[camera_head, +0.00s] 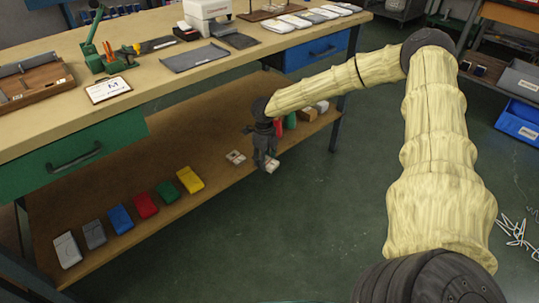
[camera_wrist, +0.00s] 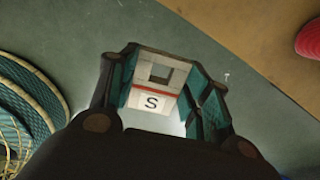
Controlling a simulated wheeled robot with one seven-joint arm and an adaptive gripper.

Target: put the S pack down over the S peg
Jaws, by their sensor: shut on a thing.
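My gripper (camera_head: 265,154) hangs at the front edge of the low shelf, below the bench top. It is shut on the S pack (camera_wrist: 153,88), a small white block with a red stripe, a square hole and the letter S on its label. The pack shows between both fingers in the wrist view, and as a small white piece (camera_head: 270,166) at the fingertips in the head view. I cannot make out an S peg in either view. A brown board with thin uprights (camera_head: 260,14) stands far back on the bench; its labels cannot be read.
On the low shelf (camera_head: 110,170) lie another small pale piece (camera_head: 236,157) and a row of coloured packs, including yellow (camera_head: 190,180). The bench (camera_head: 180,84) holds a green tool, a grey tray (camera_head: 195,57) and a card marked M (camera_head: 109,89).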

